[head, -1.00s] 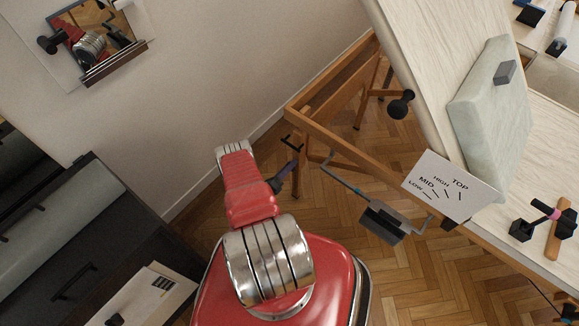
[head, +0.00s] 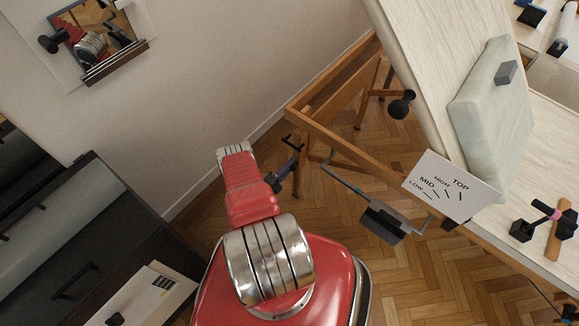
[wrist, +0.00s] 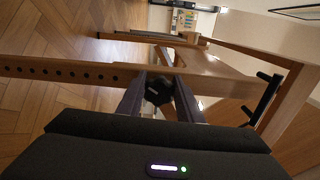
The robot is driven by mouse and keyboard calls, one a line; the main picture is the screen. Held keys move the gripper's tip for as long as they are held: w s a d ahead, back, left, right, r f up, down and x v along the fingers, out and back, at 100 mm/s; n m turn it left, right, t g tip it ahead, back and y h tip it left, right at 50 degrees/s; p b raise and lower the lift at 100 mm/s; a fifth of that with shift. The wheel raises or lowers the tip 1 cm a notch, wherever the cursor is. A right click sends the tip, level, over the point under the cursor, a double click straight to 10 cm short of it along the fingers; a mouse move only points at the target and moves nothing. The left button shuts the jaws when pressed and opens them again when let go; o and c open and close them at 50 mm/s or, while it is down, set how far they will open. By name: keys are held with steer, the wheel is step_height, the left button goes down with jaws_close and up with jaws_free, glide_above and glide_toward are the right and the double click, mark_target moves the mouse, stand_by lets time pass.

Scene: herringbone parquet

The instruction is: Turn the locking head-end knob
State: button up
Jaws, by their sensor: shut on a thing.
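A black knob (wrist: 158,89) sits on the wooden frame of the table, between my fingers in the wrist view. My gripper (wrist: 158,92) is shut on it, one finger on each side. In the head view my gripper (head: 289,170) is small, beside the near end of the wooden frame (head: 345,135). The knob is hidden there by the gripper and arm.
A black T-shaped handle (wrist: 262,97) stands out from the frame, right of my gripper in the wrist view. A round black knob (head: 401,104) and a height sign (head: 450,186) are farther right in the head view. A dark cabinet (head: 85,245) stands at the left.

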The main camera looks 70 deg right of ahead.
steer(key=shift+w+d, duration=0.1)
steer(key=shift+w, duration=0.05)
steer(key=o, duration=1)
steer(key=shift+o, duration=0.2)
steer(key=v, duration=1.4)
steer(key=shift+f, duration=0.1)
